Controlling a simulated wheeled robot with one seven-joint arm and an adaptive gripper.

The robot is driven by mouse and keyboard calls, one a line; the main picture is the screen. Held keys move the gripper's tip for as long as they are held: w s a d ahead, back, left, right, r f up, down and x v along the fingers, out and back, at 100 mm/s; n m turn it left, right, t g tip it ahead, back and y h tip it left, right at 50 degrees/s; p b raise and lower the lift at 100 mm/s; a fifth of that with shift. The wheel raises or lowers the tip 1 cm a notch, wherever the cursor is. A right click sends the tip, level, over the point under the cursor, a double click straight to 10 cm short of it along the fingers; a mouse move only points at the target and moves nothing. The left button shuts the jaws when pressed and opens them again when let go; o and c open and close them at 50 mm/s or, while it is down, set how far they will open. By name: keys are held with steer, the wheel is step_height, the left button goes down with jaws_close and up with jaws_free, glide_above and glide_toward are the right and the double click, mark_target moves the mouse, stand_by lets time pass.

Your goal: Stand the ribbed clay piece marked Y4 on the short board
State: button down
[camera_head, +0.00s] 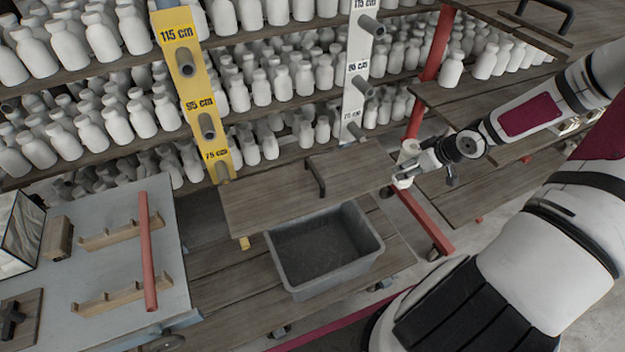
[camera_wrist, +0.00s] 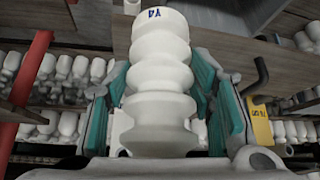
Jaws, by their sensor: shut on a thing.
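The white ribbed clay piece marked Y4 (camera_wrist: 160,75) fills the middle of the wrist view, with its blue mark at the upper end. My gripper (camera_wrist: 165,95) is shut on it, with a teal pad on each side. In the head view my gripper (camera_head: 425,162) holds the pale piece (camera_head: 406,165) by the right end of a short wooden board (camera_head: 265,200) with a dark handle. Whether the piece touches the board cannot be told. A dark-handled board also shows in the wrist view (camera_wrist: 205,58), behind the piece.
A grey bin (camera_head: 325,262) stands below the board. Shelves (camera_head: 90,65) of white bottles fill the back. A yellow post (camera_head: 190,85) and a white post (camera_head: 358,75) carry height marks and pegs. A red post (camera_head: 432,45) stands right. A grey table (camera_head: 110,265) with a red rod is left.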

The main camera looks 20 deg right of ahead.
steer(key=shift+w+a+f+b, duration=0.95)
steer(key=shift+w+a, duration=0.3)
steer(key=shift+w, duration=1.1)
steer(key=shift+w+a+f+b, duration=0.7)
steer(key=shift+w+a+b, duration=0.5)
steer(key=shift+w, duration=1.15)
steer(key=shift+w+a+f+b, duration=0.85)
steer(key=shift+w+a, duration=0.5)
steer(key=shift+w, duration=1)
steer(key=c, duration=0.7)
jaws_free()
steer(key=shift+s+f, duration=0.1)
steer(key=shift+c, duration=0.2)
